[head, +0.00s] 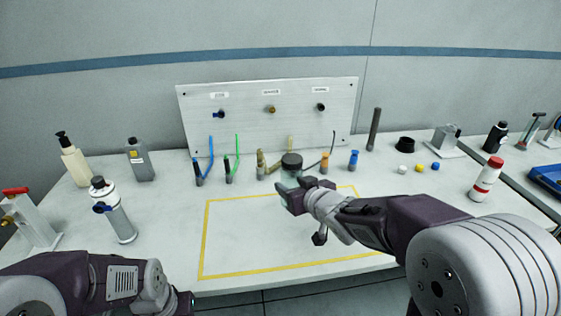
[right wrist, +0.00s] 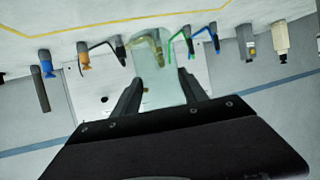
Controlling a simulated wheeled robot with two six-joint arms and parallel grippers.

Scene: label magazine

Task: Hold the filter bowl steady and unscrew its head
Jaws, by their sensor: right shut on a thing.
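The filter bowl (head: 290,179) is a clear, pale greenish cup, upright near the back edge of the yellow outline. Its dark round head (head: 291,160) sits on top. My right gripper (head: 293,196) reaches in from the right and is shut on the bowl, below the head. In the right wrist view the see-through bowl (right wrist: 152,68) stands between the two dark fingers (right wrist: 158,92), and I cannot make out the head there. Whether the bowl touches the table is hidden by the gripper. My left arm shows at the bottom left, but its gripper fingers are not visible.
A white panel (head: 265,94) with three fittings stands behind a row of coloured hoses and connectors. Bottles stand left, including a white canister (head: 112,211). A red-capped bottle (head: 485,180) and small caps are right. The yellow-outlined area (head: 203,237) is otherwise clear.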

